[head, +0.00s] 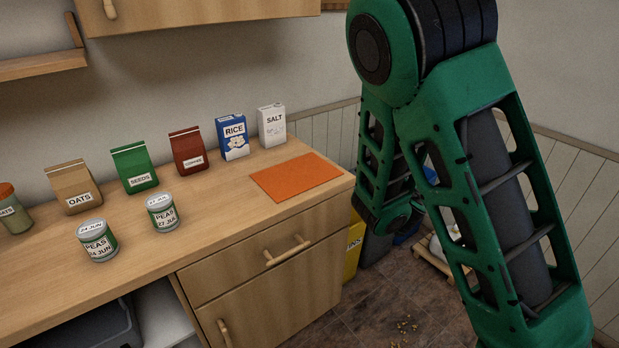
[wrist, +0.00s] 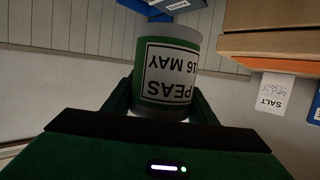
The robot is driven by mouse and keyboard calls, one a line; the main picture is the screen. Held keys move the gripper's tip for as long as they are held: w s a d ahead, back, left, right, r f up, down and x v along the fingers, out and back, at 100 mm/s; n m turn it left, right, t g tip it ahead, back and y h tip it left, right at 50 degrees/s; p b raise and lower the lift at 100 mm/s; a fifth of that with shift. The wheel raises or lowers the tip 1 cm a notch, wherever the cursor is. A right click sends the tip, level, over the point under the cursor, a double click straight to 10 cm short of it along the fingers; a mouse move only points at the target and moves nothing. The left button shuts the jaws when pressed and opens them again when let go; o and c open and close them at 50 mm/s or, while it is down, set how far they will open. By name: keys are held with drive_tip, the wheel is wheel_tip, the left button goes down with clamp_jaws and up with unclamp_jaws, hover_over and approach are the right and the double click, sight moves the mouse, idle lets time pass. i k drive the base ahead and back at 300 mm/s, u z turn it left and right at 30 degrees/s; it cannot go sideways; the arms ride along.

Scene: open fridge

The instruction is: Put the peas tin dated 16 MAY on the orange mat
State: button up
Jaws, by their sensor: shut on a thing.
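My gripper (wrist: 163,100) is shut on a peas tin (wrist: 170,52), seen upside down in the wrist view. Its label reads PEAS 16 MAY. The gripper and this tin are not visible in the head view. The orange mat (head: 297,177) lies bare on the right end of the wooden counter in the head view. Its edge also shows in the wrist view (wrist: 270,65). Two other peas tins stand on the counter: one dated 24 JUN (head: 97,241) and one dated 27 JUL (head: 162,212).
Along the back of the counter (head: 220,215) stand oats (head: 73,187), seeds (head: 134,167), a dark red bag (head: 187,151), rice (head: 232,137) and salt (head: 271,126).

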sight(299, 175)
drive_tip(key=z, duration=0.5)
drive_tip(key=k, duration=1.15)
drive_tip(key=u, duration=0.1)
drive_tip(key=i, duration=0.8)
drive_tip(key=u, duration=0.35)
drive_tip(key=i, duration=1.05)
drive_tip(key=z, duration=0.5)
